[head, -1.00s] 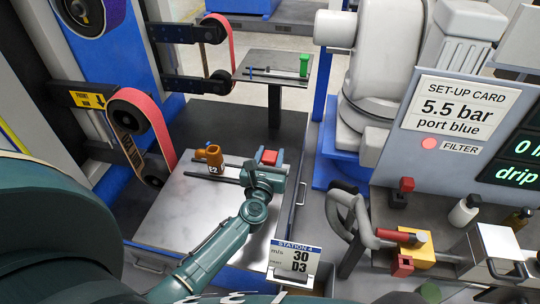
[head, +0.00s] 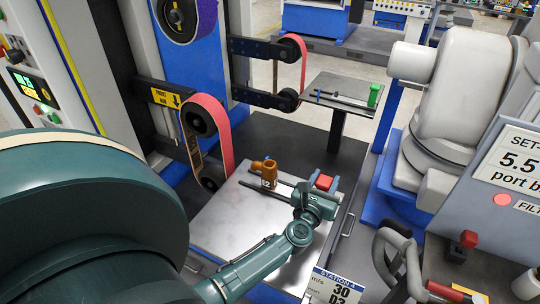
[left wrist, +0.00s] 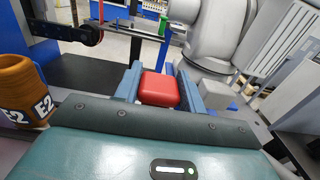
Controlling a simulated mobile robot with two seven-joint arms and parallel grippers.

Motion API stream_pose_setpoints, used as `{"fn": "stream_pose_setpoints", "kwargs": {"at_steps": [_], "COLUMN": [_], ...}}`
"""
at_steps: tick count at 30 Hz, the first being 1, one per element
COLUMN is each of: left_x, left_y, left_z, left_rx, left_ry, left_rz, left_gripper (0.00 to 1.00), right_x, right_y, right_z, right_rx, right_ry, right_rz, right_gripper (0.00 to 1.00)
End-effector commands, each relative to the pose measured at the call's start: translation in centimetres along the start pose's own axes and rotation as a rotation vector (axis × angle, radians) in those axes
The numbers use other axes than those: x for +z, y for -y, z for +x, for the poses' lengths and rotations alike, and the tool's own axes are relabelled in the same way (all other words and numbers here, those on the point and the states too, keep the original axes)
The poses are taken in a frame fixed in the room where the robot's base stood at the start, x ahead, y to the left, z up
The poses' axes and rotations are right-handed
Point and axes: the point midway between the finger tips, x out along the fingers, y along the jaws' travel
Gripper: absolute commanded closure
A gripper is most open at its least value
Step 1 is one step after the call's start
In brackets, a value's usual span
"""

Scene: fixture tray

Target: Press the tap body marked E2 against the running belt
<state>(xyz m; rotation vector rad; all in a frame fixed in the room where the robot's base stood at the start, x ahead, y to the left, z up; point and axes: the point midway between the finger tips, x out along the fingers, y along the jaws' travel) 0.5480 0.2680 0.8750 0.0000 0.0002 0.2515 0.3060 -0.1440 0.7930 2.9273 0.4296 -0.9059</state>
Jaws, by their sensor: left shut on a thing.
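The orange-brown tap body marked E2 (head: 266,174) stands upright over the pale metal table, near the far ends of two dark rods (head: 262,190). It also shows at the left edge of the left wrist view (left wrist: 22,90), its E2 labels facing me. The running belt (head: 220,125), pink-red on wheels, is left of the tap body, with a gap between. My left gripper (head: 326,184) is to the right of the tap body, shut on a red block (left wrist: 158,90) between its blue-grey fingers. The rods run towards this gripper; their ends there are hidden. My right gripper is not seen.
A large grey-white machine (head: 450,110) stands right. A station card (head: 332,287) is in front. The metal table (head: 235,220) has bare room.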

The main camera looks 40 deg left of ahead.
Motion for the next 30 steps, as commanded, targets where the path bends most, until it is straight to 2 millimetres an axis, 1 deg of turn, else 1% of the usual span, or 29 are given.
{"fn": "stream_pose_setpoints", "kwargs": {"at_steps": [3,15,30], "left_x": [-0.1,-0.1,-0.1], "left_y": [-0.8,-2.9,-5.4], "left_z": [0.0,0.0,0.0], "left_rx": [0.004,0.005,0.006], "left_ry": [-0.001,-0.001,0.000], "left_rz": [0.001,0.002,0.002], "left_gripper": [0.96,0.96,0.96], "right_x": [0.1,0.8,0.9], "right_y": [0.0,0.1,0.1], "right_z": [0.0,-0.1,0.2], "right_rx": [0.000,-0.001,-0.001], "right_ry": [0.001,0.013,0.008], "right_rz": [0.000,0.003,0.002], "right_gripper": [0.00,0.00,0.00]}}
